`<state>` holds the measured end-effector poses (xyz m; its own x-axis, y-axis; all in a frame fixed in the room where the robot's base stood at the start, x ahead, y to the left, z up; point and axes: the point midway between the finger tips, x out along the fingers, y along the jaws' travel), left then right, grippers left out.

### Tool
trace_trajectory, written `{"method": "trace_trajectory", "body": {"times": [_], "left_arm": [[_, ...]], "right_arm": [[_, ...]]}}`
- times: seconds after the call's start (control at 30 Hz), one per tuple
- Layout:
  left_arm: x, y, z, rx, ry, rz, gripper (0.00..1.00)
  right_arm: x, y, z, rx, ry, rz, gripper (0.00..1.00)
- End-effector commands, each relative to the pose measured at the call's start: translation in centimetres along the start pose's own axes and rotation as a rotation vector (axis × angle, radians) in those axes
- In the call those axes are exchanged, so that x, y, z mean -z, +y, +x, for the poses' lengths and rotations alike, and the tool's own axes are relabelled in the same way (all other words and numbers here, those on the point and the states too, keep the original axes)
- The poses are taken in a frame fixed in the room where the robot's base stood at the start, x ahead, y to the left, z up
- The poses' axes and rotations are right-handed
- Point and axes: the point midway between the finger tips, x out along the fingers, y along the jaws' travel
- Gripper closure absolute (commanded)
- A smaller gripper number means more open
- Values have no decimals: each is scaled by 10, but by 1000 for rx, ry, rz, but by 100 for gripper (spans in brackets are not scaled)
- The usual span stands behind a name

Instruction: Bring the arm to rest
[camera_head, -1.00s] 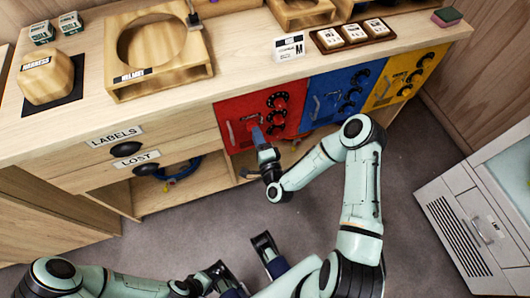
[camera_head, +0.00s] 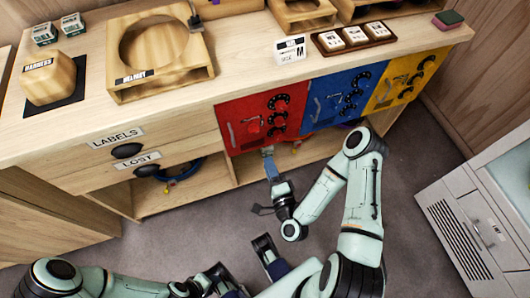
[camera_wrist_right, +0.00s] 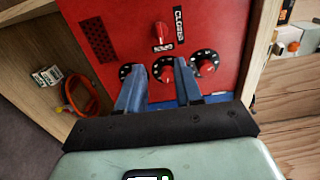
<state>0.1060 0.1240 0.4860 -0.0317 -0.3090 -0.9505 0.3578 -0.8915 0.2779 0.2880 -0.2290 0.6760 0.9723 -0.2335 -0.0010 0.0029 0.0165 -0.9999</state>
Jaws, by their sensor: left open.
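My right gripper (camera_head: 268,152) is at the lower edge of the red door (camera_head: 235,112) in the head view, with its arm bent back toward me. In the right wrist view its two blue fingers (camera_wrist_right: 158,66) stand apart with nothing between them. I cannot tell whether the fingertips touch the panel. My left gripper (camera_head: 241,256) is at the bottom of the head view, fingers apart and empty.
A blue door (camera_head: 328,105) and a yellow door (camera_head: 385,93) are right of the red one. Drawers are at left. The counter (camera_head: 245,70) holds wooden stands, boxes and a tray. A white cabinet (camera_head: 430,195) stands at right. The grey floor (camera_head: 150,235) is open.

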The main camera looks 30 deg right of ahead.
Motion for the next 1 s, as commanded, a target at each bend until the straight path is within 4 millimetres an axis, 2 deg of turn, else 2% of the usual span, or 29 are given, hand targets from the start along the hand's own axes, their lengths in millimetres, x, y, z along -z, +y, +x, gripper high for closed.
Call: {"method": "trace_trajectory", "body": {"times": [0.23,0.33,0.43,0.5,0.6,0.73,0.83,1.0], "left_arm": [[0,0,0,0,0,0,57],[0,0,0,0,0,0,57],[0,0,0,0,0,0,57],[0,0,0,0,0,0,57],[0,0,0,0,0,0,57],[0,0,0,0,0,0,57],[0,0,0,0,0,0,57],[0,0,0,0,0,0,57]], "right_arm": [[0,0,0,-1,-1,-1,65],[-8,7,0,-30,-35,-31,65],[-30,30,-3,-131,-148,-128,65],[-50,57,-12,-243,-273,-240,65],[-74,103,-37,-432,-488,-426,65],[-85,154,-85,-671,-763,-634,65],[-80,177,-122,-829,-946,-745,65],[-64,192,-177,-1052,-1208,-847,65]]}}
